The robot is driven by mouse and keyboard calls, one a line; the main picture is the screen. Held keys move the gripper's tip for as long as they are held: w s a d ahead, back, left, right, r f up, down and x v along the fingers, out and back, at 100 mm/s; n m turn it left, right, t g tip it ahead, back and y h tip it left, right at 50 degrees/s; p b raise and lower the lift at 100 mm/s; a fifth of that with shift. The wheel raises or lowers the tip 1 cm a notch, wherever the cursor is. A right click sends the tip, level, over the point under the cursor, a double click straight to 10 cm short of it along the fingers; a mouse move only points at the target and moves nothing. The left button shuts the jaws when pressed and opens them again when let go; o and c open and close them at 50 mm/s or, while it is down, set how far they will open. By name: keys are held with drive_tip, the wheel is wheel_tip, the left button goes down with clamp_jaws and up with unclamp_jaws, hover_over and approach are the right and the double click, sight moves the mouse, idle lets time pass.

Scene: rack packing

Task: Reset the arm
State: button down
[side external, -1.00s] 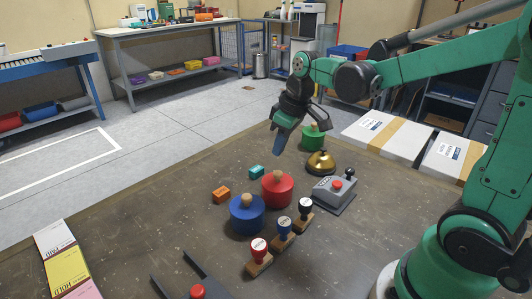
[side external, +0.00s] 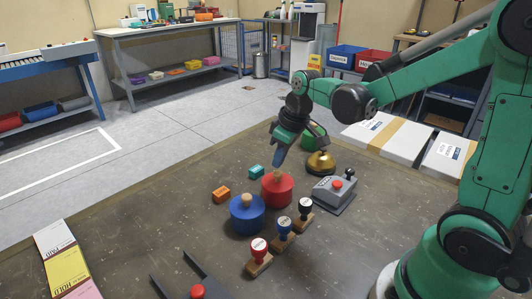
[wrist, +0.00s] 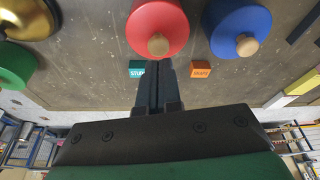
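My gripper (side external: 278,163) hangs above the red round pot (side external: 277,192) with the wooden knob, fingers pointing down and slightly left. In the wrist view the two dark fingers (wrist: 153,72) lie together, with nothing seen between them. Their tips are close to the red pot's knob (wrist: 158,45) in that view; I cannot tell whether they touch it. The blue pot (side external: 246,220) stands in front and to the left of the red one. The green pot (side external: 318,134) is partly hidden behind my gripper.
A teal block (side external: 256,171) and an orange block (side external: 221,195) lie left of the pots. A brass bell (side external: 320,166), a grey box with a red button (side external: 330,191) and three stamps (side external: 282,236) stand to the right and front.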

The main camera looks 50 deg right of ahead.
drive_tip(key=shift+f, duration=0.8)
drive_tip(key=shift+r, duration=3.5)
drive_tip(key=shift+a, duration=0.1)
drive_tip(key=s+a+m+t, duration=0.2)
drive_tip(key=s+a+t, duration=0.2)
drive_tip(key=s, duration=0.3)
drive_tip(key=shift+a+f+m+h, duration=0.3)
drive_tip(key=shift+a+f+m, duration=0.1)
drive_tip(key=shift+a, duration=0.4)
